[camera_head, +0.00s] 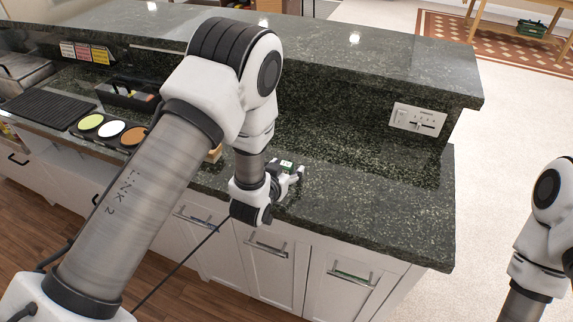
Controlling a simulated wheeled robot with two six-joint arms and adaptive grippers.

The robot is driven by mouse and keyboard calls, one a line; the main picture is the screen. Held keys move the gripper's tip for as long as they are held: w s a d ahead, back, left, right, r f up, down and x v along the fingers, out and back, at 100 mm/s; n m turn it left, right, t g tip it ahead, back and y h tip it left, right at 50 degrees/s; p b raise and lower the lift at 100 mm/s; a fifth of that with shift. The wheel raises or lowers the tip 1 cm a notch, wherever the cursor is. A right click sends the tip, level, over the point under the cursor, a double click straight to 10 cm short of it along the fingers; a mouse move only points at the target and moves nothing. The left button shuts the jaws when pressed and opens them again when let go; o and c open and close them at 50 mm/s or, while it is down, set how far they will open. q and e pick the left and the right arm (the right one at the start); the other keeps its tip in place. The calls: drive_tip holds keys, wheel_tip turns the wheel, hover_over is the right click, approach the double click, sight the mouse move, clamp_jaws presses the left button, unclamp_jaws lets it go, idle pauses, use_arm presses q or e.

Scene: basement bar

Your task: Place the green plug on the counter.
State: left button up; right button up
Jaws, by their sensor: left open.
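My left gripper (289,183) is at the end of the arm that reaches across the dark green stone counter (382,205). It is open, low over the counter near its front edge. A small green and white piece (287,164) shows right by its fingers. It may be the green plug, but it is too small to tell, and I cannot tell whether it touches the counter. My right arm shows at the right edge, but its gripper is out of view.
A raised ledge (390,61) runs behind the counter, with a white socket panel (417,119) on its face. Coloured round lids (112,130), a black caddy (128,95) and a dark ribbed mat (48,105) lie at the left. The counter's right part is clear.

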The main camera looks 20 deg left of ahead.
use_arm(q)
drive_tip(key=shift+w+f, duration=0.15)
drive_tip(key=shift+w, duration=0.1)
drive_tip(key=shift+s, duration=0.2)
drive_tip(key=shift+c, duration=1)
clamp_jaws()
